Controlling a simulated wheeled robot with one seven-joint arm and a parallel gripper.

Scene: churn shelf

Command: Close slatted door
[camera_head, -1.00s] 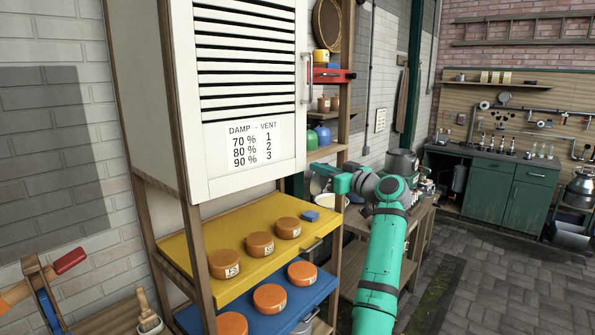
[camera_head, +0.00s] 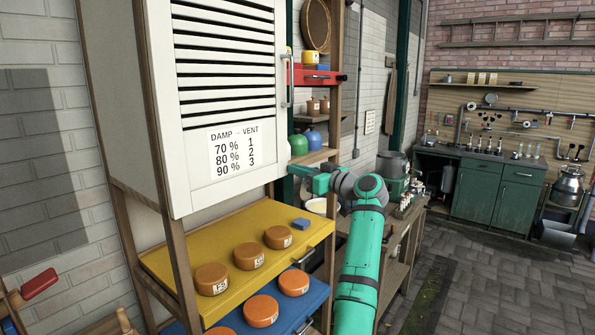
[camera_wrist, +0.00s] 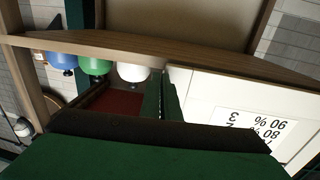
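The white slatted door (camera_head: 232,110) has dark slats above a printed "DAMP – VENT" label, with a metal handle (camera_head: 288,82) along its right edge. Its label side also shows upside down in the wrist view (camera_wrist: 205,105). My gripper (camera_head: 297,170) is at the door's lower right corner, below the handle. In the wrist view its two green fingers (camera_wrist: 161,97) lie close together with only a thin dark gap, beside the door's edge. Nothing shows between them. I cannot tell whether they touch the door, nor how far the door stands open.
Below the door are a yellow shelf (camera_head: 200,250) and a blue shelf (camera_head: 292,318) with orange cheeses. Right of the door are a red drawer (camera_head: 318,77), green (camera_head: 298,144) and blue (camera_head: 312,138) jugs. Paved floor (camera_head: 500,270) is clear at right.

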